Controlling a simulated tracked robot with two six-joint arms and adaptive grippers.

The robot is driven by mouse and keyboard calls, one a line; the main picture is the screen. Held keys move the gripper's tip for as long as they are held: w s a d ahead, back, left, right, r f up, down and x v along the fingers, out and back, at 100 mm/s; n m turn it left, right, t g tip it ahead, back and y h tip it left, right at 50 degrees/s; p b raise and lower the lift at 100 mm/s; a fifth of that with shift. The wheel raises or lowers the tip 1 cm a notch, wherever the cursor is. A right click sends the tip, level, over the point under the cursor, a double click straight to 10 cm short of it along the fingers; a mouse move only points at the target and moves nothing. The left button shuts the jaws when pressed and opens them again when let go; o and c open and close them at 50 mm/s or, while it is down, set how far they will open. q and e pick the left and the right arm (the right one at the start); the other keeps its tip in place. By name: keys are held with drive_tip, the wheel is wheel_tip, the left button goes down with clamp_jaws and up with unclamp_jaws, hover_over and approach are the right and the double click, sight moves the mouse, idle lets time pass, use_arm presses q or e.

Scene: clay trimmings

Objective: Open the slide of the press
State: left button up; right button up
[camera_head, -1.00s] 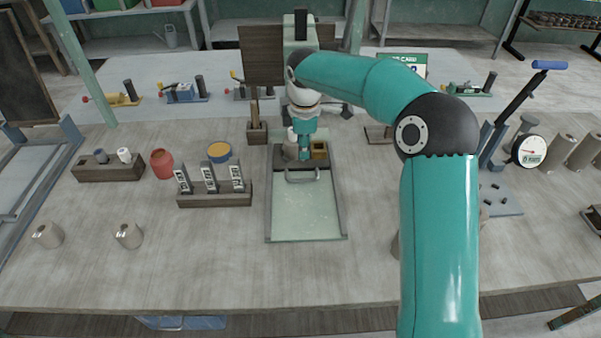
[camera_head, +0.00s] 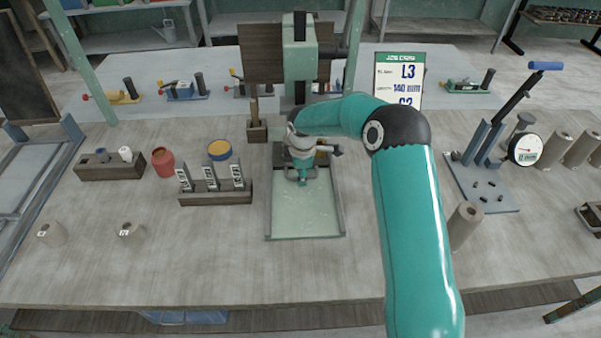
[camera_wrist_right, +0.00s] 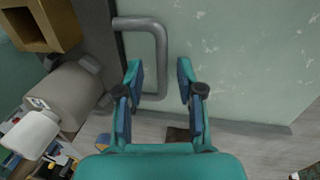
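The press (camera_head: 300,62) is a tall pale green column at the back of the table's middle. At its foot is the dark slide (camera_head: 279,152), with a wooden box (camera_wrist_right: 42,24) and a clay cylinder (camera_wrist_right: 66,92) on it. A pale green bed with a raised rim (camera_head: 308,220) extends in front. My left gripper is out of view.
A rack with labelled tags (camera_head: 213,198), a red jar (camera_head: 163,162) and a yellow-topped pot (camera_head: 219,150) stand left. A blue lever tool (camera_head: 484,180) and clay cylinders (camera_head: 465,224) are right. A job card (camera_head: 399,80) stands behind.

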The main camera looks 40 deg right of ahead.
drive_tip(key=shift+r, duration=0.1)
clamp_jaws()
drive_tip(key=shift+w, duration=0.1)
drive_tip(key=shift+a, duration=0.1)
